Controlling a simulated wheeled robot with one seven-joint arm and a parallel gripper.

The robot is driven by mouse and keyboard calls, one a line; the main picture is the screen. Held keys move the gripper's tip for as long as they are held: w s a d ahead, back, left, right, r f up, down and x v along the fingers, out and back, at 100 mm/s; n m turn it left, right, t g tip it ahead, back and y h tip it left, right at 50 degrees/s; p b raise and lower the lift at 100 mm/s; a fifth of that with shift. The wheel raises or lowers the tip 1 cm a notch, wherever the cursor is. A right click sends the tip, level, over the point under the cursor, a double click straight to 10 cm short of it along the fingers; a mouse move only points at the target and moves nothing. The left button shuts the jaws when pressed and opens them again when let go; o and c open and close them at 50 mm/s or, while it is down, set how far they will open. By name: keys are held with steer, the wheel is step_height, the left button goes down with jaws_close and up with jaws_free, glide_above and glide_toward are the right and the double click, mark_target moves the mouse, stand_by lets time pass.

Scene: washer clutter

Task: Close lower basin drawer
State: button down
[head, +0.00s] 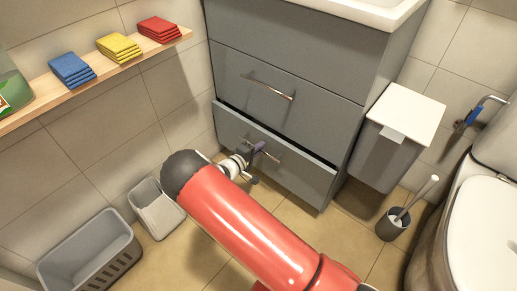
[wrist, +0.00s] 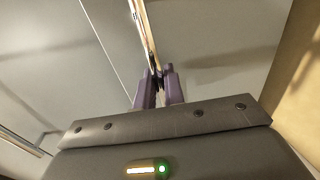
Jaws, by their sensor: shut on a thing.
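The lower basin drawer (head: 302,174) is the bottom grey front of the basin cabinet (head: 313,52). A dark gap runs along its top edge, so it stands slightly open. My gripper (head: 256,149) is at the left part of its metal bar handle (head: 274,157). In the wrist view, the purple fingers of my gripper (wrist: 158,80) are shut on the handle (wrist: 143,25), which runs up from the fingertips. The upper drawer (head: 309,97) with its own handle (head: 267,87) looks shut.
A grey bin with a white lid (head: 404,112) stands right of the cabinet. A toilet brush (head: 394,222) and the toilet (head: 481,225) are farther right. A small bin (head: 158,211) and a grey basket (head: 90,257) stand left. A shelf (head: 97,71) holds folded cloths.

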steer(key=x, duration=0.1)
steer(key=b+x, duration=0.1)
steer(key=x, duration=0.1)
steer(key=shift+w+d+r+b, duration=0.25)
steer(key=shift+w+r+b, duration=0.05)
steer(key=shift+r+b, duration=0.1)
steer(key=c, duration=1.6)
jaws_free()
steer(key=shift+c, duration=0.2)
steer(key=v, duration=0.7)
steer(key=shift+s+a, duration=0.25)
steer(key=shift+s, duration=0.05)
steer(key=shift+f, duration=0.1)
